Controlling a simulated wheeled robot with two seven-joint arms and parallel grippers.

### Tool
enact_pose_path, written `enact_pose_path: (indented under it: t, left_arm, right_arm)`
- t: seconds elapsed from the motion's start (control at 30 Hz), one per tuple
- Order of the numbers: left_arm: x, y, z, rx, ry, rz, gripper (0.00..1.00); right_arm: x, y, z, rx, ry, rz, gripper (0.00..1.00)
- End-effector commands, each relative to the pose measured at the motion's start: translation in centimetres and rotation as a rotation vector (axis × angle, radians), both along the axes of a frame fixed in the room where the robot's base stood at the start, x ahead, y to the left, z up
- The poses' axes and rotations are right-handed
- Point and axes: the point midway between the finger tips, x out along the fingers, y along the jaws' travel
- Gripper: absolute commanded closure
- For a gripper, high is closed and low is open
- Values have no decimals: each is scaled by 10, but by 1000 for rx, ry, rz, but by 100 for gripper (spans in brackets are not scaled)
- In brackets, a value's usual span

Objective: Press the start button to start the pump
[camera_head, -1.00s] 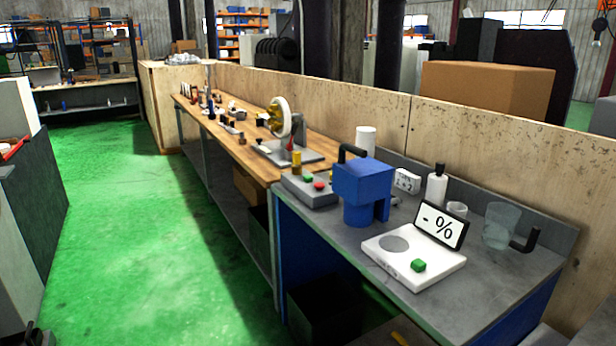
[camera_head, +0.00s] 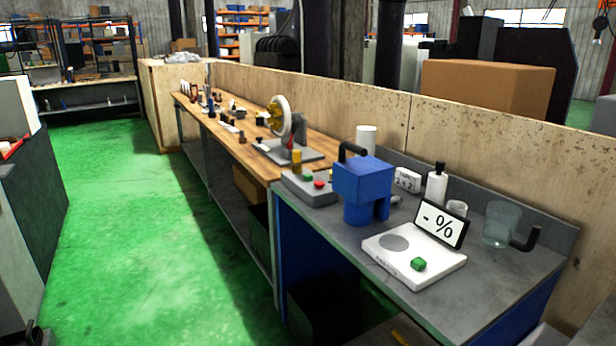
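A grey control box (camera_head: 310,192) sits on the grey bench top, near where it meets the wooden one. It has a green button (camera_head: 307,177) and a red button (camera_head: 319,184) on top; labels are too small to read. I cannot tell which green button starts the pump, nor pick out a pump for sure. Neither of my grippers is in view.
A blue block-shaped unit (camera_head: 362,188) with a black handle stands beside the control box. A white bottle (camera_head: 436,188) and a clear jug (camera_head: 501,224) stand farther right. A wheel-like machine (camera_head: 282,118) is on the wooden bench (camera_head: 240,149). The green floor (camera_head: 130,240) to the left is clear.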

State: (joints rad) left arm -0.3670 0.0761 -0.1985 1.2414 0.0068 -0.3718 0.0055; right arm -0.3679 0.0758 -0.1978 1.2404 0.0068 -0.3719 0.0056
Motion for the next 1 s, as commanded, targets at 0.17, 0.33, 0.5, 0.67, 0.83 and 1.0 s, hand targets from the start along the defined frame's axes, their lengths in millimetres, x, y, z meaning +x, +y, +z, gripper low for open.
enact_pose_path:
  t: [0.17,0.33,0.5,0.67,0.83,1.0]
  left_arm:
    - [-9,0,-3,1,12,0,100]
    - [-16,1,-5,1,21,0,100]
    - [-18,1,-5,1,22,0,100]
    - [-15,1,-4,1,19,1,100]
    - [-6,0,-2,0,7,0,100]
    - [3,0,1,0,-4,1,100]
  right_arm:
    - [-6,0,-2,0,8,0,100]
    - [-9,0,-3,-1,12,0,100]
    - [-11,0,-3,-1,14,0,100]
    - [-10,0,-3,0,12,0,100]
    - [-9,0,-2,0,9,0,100]
    - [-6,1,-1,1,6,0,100]
